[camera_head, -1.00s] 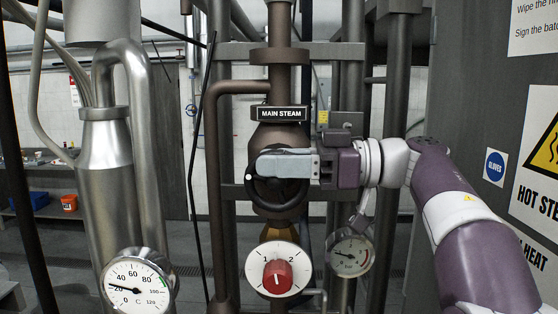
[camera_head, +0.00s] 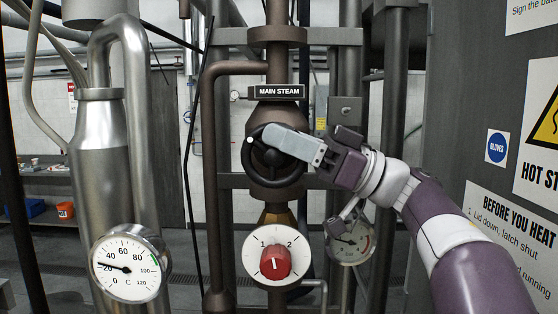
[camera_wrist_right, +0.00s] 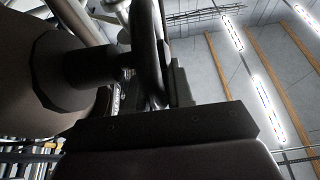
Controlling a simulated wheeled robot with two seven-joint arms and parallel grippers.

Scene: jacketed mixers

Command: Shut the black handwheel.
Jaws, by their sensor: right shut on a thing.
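The black handwheel (camera_head: 249,162) is on the brown steam pipe, below the sign reading MAIN STEAM (camera_head: 277,92). A small white mark shows on its upper left rim. My right gripper (camera_head: 268,136) is shut on the handwheel, its grey fingers slanting down to the right across the wheel's upper part. The fingers hide part of the rim and spokes. In the right wrist view the handwheel's dark rim (camera_wrist_right: 149,45) rises between the fingers. My left gripper is not in view.
Below the wheel is a red knob (camera_head: 275,262) on a white dial. A round gauge (camera_head: 350,240) hangs close under my right wrist. A silver pipe with a thermometer gauge (camera_head: 126,266) stands at left. A grey panel with signs (camera_head: 496,147) is at right.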

